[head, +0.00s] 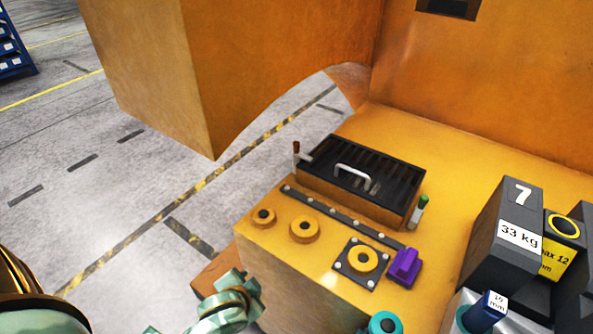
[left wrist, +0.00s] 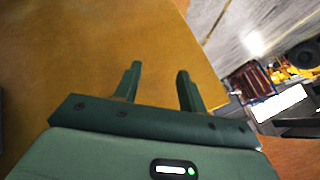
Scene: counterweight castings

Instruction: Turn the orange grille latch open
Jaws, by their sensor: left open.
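The black grille (head: 372,168) with a white handle lies on top of the yellow casting. At its left corner stands a small latch with a red-orange grip (head: 296,147) on a pale base, the likeliest orange latch; its grip points up. A second latch with a green grip (head: 423,203) stands at the grille's right corner. My left gripper (left wrist: 157,86) is open and empty in the left wrist view, its fingers in front of a plain orange-yellow surface (left wrist: 90,60). Neither latch can be made out there. My right gripper is not in view.
A purple block (head: 404,266), yellow round bosses (head: 305,229) and a dark bolted strip (head: 335,215) sit before the grille. Dark weights, one marked 33 kg (head: 505,230), stand at right. A large orange body (head: 230,70) overhangs behind. Open floor (head: 100,180) lies left.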

